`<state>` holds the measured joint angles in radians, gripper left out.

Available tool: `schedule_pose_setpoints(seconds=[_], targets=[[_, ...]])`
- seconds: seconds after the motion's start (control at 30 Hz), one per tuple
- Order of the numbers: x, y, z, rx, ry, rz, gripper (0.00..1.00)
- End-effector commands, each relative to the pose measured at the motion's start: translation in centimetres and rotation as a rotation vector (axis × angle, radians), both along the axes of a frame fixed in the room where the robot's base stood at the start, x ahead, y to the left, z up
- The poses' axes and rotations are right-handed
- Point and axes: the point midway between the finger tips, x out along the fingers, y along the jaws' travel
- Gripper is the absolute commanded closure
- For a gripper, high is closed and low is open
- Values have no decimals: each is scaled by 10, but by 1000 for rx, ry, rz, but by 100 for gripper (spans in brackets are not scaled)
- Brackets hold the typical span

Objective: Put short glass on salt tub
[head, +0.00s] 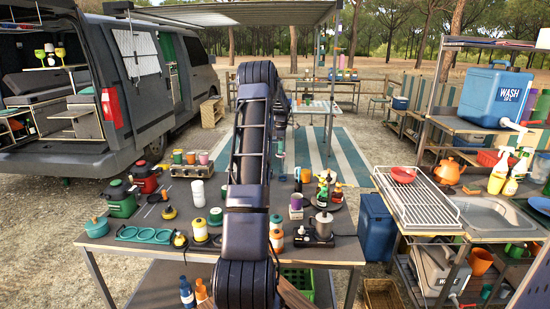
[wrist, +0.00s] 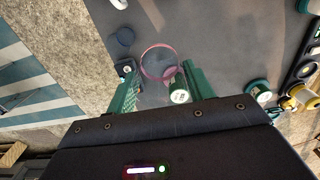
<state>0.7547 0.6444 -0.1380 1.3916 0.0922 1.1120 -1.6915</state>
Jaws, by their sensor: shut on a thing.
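My gripper (wrist: 160,85) has two green fingers in the wrist view, closed on the short glass (wrist: 143,68), a clear glass with a pinkish round rim. A small green tub with a pale marked top (wrist: 180,97) shows beside the right finger; I cannot tell whether it is the salt tub or whether the glass touches it. In the head view a plain white tub (head: 198,193) stands on the table left of my arm, its label unreadable. My arm hides the glass and most of my gripper in the head view.
The grey worktable (head: 165,215) is crowded with jars, a teal-lidded tub (head: 215,216), a yellow-lidded jar (head: 200,231), a metal pot (head: 323,226) and bottles. A dish rack (head: 425,208) and sink stand right. The van (head: 105,110) is at left.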

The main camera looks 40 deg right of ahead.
Motion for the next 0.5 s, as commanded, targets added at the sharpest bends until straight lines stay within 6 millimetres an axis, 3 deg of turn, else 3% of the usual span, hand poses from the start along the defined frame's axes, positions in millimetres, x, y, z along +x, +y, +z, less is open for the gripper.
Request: schedule_pose_setpoints(seconds=[0.17,0.27,0.37,0.5], targets=[[2,2,8,-1,-1,1,71],[11,14,13,0,-1,5,71],[26,37,21,1,-2,6,71],[55,85,38,1,-4,8,71]])
